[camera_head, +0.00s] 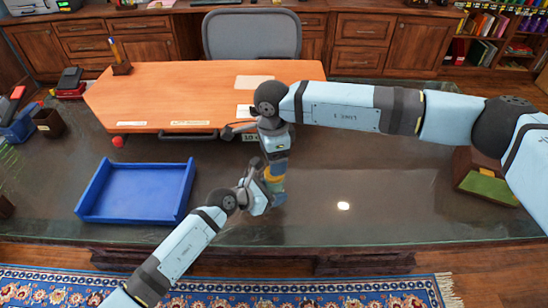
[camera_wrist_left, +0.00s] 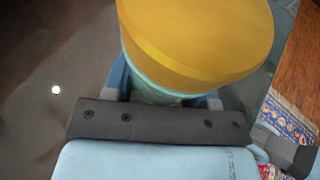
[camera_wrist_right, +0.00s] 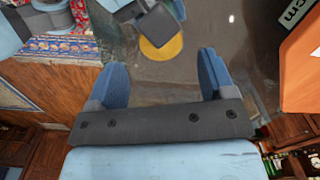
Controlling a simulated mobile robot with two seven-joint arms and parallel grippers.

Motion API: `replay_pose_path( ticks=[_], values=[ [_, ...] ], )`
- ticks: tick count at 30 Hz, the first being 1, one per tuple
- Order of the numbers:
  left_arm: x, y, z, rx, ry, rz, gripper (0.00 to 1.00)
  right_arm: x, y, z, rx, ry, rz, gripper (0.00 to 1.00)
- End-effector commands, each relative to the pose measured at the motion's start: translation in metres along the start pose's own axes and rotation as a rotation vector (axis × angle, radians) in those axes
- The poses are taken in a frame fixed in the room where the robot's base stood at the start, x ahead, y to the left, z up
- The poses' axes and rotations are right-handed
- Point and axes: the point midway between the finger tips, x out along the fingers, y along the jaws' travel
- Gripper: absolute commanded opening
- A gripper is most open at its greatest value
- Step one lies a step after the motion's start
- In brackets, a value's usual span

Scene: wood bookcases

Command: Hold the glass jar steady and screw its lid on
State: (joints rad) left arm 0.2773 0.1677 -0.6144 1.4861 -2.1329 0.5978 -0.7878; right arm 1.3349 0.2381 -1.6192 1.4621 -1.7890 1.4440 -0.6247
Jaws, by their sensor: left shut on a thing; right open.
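The glass jar (camera_wrist_left: 150,90) is greenish and stands in my left gripper (camera_head: 268,190), whose fingers close on its sides. The wide yellow lid (camera_wrist_left: 195,35) sits on top of the jar; whether its thread is engaged cannot be told. The lid also shows as a yellow disc in the right wrist view (camera_wrist_right: 165,48), partly covered by my left gripper. My right gripper (camera_wrist_right: 163,75) points down above the lid, open and empty, with the lid beyond its fingertips.
A blue tray (camera_head: 136,217) lies on the dark glossy desk (camera_head: 400,200) left of the jar. An orange-brown board (camera_head: 200,85) lies behind. A small red object (camera_head: 118,142) is near the tray. A green-topped box (camera_head: 487,187) stands far right. The desk right of the jar is clear.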

Motion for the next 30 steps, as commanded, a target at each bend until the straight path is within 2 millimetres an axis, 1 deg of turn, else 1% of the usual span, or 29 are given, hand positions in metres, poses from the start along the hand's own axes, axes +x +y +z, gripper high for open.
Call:
replay_pose_path(
  ticks=[2,6,9,19,23,26,30],
  values=[
    [0.000,0.000,0.000,0.000,-0.001,0.000,0.00,-0.007,0.001,0.002,-0.031,-0.006,0.003,0.76],
    [0.000,0.000,0.000,0.000,0.000,0.000,0.00,-0.020,0.001,-0.001,-0.076,-0.004,0.002,0.76],
    [0.000,0.000,0.000,0.000,-0.001,0.000,0.00,-0.025,0.000,-0.004,-0.091,-0.001,0.001,0.76],
    [0.000,0.000,0.000,0.000,0.000,0.000,0.00,-0.026,0.000,-0.005,-0.096,0.001,0.000,0.76],
    [0.000,0.000,0.000,0.000,-0.001,0.000,0.00,-0.019,0.000,-0.004,-0.095,0.000,0.003,0.76],
    [0.000,0.000,0.000,0.000,-0.001,0.000,0.00,-0.007,0.000,-0.004,-0.095,0.000,0.003,0.76],
    [0.000,0.000,0.000,0.000,-0.001,0.000,0.00,0.016,0.000,-0.004,-0.094,0.000,0.004,0.76]
  ],
)
